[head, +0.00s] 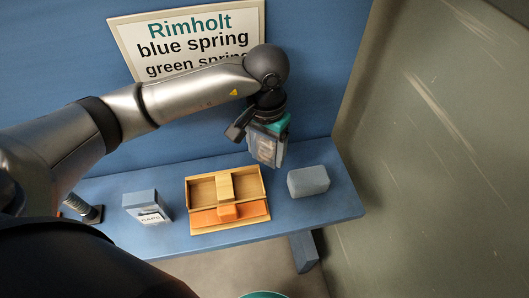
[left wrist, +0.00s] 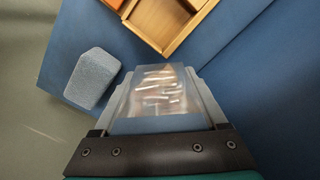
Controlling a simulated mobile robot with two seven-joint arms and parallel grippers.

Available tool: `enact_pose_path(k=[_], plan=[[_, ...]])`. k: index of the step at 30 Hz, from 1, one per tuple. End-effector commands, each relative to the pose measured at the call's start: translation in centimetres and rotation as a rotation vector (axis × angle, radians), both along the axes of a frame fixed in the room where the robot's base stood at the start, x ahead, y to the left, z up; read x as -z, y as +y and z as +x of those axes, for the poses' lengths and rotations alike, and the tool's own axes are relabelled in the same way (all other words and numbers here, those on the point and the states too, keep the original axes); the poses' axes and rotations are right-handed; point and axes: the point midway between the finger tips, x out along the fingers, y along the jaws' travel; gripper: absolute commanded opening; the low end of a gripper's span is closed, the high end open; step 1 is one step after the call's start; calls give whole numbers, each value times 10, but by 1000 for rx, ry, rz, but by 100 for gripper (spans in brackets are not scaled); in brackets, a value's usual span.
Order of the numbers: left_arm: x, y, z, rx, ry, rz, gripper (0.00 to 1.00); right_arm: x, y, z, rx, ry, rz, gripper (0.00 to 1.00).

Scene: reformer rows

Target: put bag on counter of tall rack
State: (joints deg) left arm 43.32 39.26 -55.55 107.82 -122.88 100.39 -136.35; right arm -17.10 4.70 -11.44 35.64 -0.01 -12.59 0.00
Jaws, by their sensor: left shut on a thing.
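My left gripper (head: 268,128) is shut on a clear bag (head: 268,154) with pale and brownish contents. The bag hangs upright over the back part of the blue counter (head: 340,199), behind the gap between a wooden tray and a grey block. In the left wrist view the bag (left wrist: 164,92) sits between the two fingers of the gripper (left wrist: 160,84), with the counter (left wrist: 225,80) beyond it. I cannot tell exactly how far the bag is above the counter. My right gripper is not in view.
The wooden tray (head: 199,190) holds an orange piece (head: 228,213). The grey block (head: 308,182) stands right of it, a grey-blue box (head: 147,207) left. A sign (head: 187,27) is on the blue back panel. A grey-green wall (head: 450,130) stands at right.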

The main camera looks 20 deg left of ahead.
Motion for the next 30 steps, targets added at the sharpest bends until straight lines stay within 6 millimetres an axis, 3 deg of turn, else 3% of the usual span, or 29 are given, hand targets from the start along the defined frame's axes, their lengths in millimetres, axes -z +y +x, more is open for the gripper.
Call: enact_pose_path(k=[6, 13, 25, 26, 30], plan=[[-1, 8, 12, -1, -1, -1, 1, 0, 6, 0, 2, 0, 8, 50], [35, 7, 10, 1, 2, -2, 1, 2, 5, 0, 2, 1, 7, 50], [40, 7, 11, 1, -2, 0, 1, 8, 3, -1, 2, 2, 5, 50], [39, 7, 10, 1, 0, 0, 78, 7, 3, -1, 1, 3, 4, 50], [38, 7, 10, 1, 0, 0, 94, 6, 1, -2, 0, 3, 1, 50]])
